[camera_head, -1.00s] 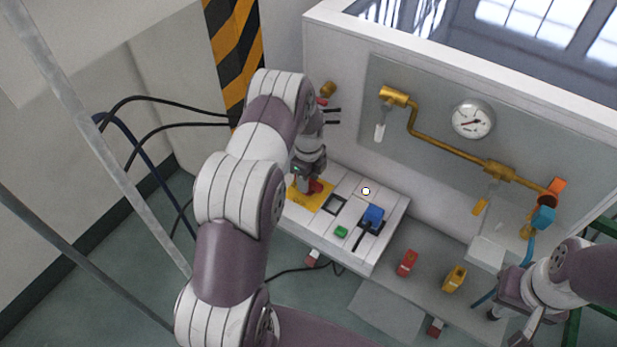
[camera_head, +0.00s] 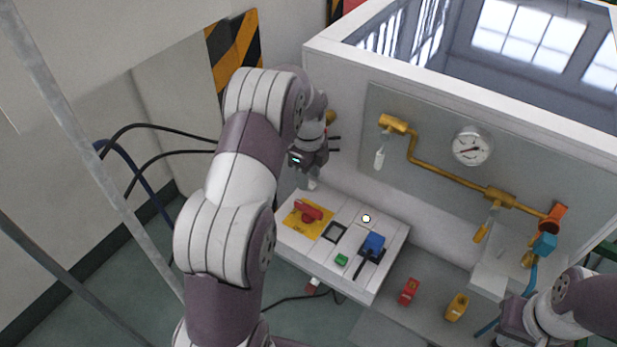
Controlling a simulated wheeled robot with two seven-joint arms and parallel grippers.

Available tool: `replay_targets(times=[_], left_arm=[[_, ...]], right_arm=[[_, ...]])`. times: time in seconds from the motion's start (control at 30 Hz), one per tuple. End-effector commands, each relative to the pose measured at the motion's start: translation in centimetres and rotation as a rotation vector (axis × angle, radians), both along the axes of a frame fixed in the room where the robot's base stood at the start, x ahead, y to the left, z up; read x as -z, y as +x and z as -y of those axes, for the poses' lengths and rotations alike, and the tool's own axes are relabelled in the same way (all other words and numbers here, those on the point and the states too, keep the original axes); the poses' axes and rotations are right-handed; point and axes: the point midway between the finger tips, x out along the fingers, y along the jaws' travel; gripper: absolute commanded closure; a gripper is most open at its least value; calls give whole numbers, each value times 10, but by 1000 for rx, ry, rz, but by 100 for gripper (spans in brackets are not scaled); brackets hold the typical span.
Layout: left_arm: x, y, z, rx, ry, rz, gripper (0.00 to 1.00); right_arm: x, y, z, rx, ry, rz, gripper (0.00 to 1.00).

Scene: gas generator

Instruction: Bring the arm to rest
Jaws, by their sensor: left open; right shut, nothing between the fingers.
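My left arm comes in from the lower left. Its gripper (camera_head: 312,183) is open and empty, pointing down just above and behind the red rotary switch (camera_head: 308,210). It appears apart from the switch. The switch sits on a yellow plate (camera_head: 296,220) at the left end of the white control panel (camera_head: 387,258). My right gripper (camera_head: 508,327) is at the bottom right edge, shut with nothing in it. It is seen from behind, and its fingertips are hardly visible.
The panel also bears a blue socket or plug (camera_head: 373,243), a green button (camera_head: 341,260) and a round white light (camera_head: 366,218). Behind it rises the machine wall with brass pipes (camera_head: 450,153) and a gauge (camera_head: 472,146). Red (camera_head: 409,291) and yellow (camera_head: 457,306) items stand right of the panel.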

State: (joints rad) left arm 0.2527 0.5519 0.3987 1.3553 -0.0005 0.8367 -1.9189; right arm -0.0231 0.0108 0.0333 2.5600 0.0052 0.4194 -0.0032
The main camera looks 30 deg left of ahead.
Motion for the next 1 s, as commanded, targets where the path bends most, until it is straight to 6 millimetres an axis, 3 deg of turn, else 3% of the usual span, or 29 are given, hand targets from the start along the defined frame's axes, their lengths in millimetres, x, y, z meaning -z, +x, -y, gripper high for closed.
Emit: replay_targets(times=[0.27, 0.37, 0.43, 0.53, 0.6, 0.73, 0.8, 0.9, 1.0], left_arm=[[0, 0, 0, -9, 0, 0, 55], [1, 2, -1, -132, 2, 12, 55], [7, -1, 0, -339, 2, 16, 55], [13, -36, 13, -798, 1, -7, 55], [-6, -69, 34, -1139, -1, 1, 55], [-49, -141, 77, -1612, -22, 26, 55], [-67, -175, 94, -1716, -40, 39, 55], [-89, -208, 110, -1690, -65, 58, 55], [-103, -206, 119, -1652, -102, 90, 55]], right_arm=[[0, 0, 0, 0, 0, 0, 100], [0, 0, 0, 0, 0, 0, 100], [0, 0, 0, 0, 0, 0, 100], [-3, 0, 0, 0, 0, 0, 100], [-11, 0, 0, 0, 0, 0, 100], [-27, 0, 0, 0, 0, 0, 100], [-34, 0, 0, 0, 0, 0, 100], [-42, 0, 0, 0, 0, 0, 100], [-44, 0, 0, 0, 0, 0, 100]])
